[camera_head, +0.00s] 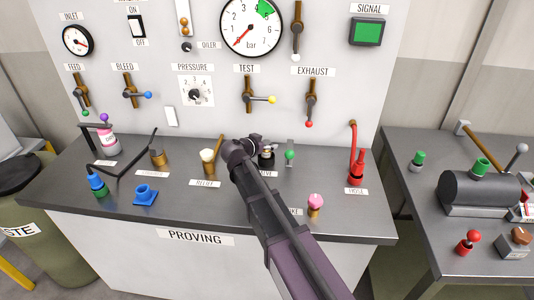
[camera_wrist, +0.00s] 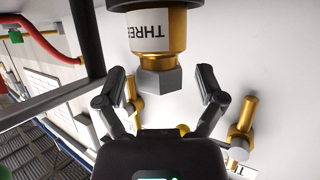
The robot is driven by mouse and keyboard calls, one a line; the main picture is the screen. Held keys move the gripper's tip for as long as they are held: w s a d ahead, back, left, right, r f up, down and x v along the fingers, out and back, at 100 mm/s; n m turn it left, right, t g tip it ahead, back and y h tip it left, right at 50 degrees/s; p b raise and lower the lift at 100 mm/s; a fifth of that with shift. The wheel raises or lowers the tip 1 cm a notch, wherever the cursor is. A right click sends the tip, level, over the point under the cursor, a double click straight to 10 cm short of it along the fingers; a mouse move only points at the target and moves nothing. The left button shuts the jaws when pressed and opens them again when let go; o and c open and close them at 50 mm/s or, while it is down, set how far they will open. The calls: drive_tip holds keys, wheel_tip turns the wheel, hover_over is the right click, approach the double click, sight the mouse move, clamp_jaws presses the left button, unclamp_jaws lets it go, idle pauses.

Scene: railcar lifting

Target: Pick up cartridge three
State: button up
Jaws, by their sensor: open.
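Cartridge three (camera_wrist: 150,38) shows large at the top centre of the wrist view. It has a brass body, a white label reading THREE upside down, a grey hex end and a dark upper part cut off by the frame. My gripper (camera_wrist: 160,82) is open, with one finger on each side of the hex end in the picture and no clear contact. In the head view my gripper (camera_head: 240,150) is over the middle of the proving bench, and I cannot make out cartridge three there.
The bench (camera_head: 120,182) carries a blue fitting (camera_head: 145,194), a cream-topped brass part (camera_head: 207,160), a pink-topped part (camera_head: 315,205) and a red hose fitting (camera_head: 356,170). A gauge panel (camera_head: 225,90) stands behind. A second bench (camera_head: 405,150) with a black cylinder (camera_head: 480,188) is at right.

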clamp_jaws()
drive_tip(key=shift+r, duration=0.15)
idle(0.4)
wheel_tip(320, 180, up, 3)
drive_tip(key=p, duration=0.3)
drive_tip(key=s+a+r+p, duration=0.1)
drive_tip(key=s+p, duration=0.1)
drive_tip(key=s, duration=1.4)
drive_tip(key=shift+a+r, duration=0.2)
drive_tip(key=shift+r, duration=0.15)
